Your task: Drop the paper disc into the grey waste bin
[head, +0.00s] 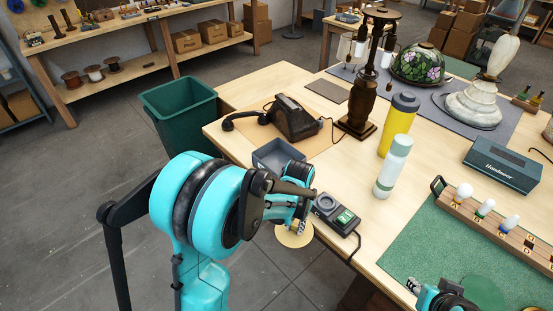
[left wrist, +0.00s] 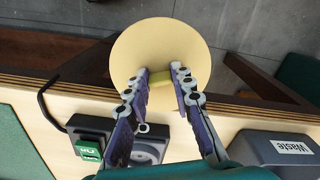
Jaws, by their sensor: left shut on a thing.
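The paper disc (left wrist: 160,45) is pale yellow and round. My left gripper (left wrist: 162,82) is shut on it, with a small yellow tab between the fingertips. In the head view the disc (head: 292,237) shows below my left gripper (head: 302,222), by the table's near edge. The grey waste bin (head: 266,158) stands on the table behind my left gripper, partly hidden by it. In the left wrist view the bin (left wrist: 262,155), labelled "Waste", is at lower right, apart from the disc. My right gripper (head: 428,292) is partly in view at the bottom right; its jaws are unclear.
A black switch box (head: 336,213) with a green switch is close to my left gripper. A black telephone (head: 290,118), a white-green bottle (head: 393,167) and a yellow bottle (head: 398,125) stand behind. A large green bin (head: 180,115) is on the floor at left.

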